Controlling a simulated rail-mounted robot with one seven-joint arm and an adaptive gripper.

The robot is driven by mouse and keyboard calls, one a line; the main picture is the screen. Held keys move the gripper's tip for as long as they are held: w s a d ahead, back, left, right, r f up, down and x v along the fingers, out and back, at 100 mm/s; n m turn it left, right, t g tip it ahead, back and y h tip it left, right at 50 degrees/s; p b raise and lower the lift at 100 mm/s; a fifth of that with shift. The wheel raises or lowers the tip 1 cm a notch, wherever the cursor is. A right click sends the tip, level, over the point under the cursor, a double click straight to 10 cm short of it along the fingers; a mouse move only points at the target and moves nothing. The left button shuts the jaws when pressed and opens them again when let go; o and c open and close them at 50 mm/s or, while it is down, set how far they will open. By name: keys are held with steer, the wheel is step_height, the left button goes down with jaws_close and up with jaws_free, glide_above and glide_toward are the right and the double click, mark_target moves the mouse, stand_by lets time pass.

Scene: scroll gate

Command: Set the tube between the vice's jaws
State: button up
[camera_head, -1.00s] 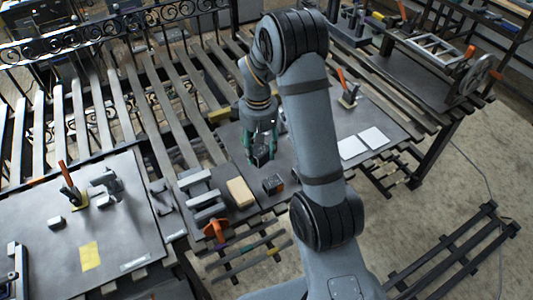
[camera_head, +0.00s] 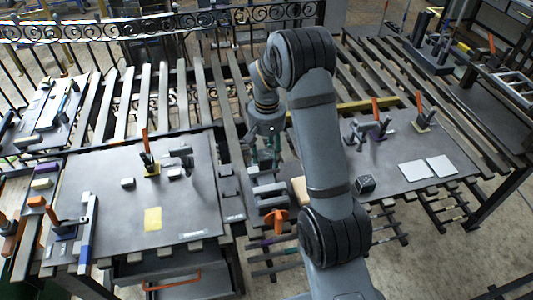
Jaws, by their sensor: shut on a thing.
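The vice (camera_head: 270,197) is grey with an orange handle (camera_head: 275,220) at its near end. It sits at the edge of the slatted bench, in the lower middle of the head view. My gripper (camera_head: 264,162) points down just beyond and above the vice in the picture. It is shut on a small dark piece, which I take to be the tube. The fingers and the dark slats behind blur its outline. I cannot tell whether the piece touches the vice or hangs above it.
A tan block (camera_head: 299,189) lies right of the vice, partly behind my arm. A left worktop (camera_head: 110,205) holds clamps and a yellow note (camera_head: 153,219).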

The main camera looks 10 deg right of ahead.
steer(key=shift+a+f+b, duration=0.1)
steer(key=shift+f+b, duration=1.7)
steer(key=shift+f, duration=0.85)
steer(key=shift+f+b, duration=1.45)
steer(key=shift+b, duration=0.05)
steer(key=o, duration=1.4)
steer(key=shift+r, duration=0.1)
steer(key=shift+o, duration=0.3)
step_height(320, 180, up, 12)
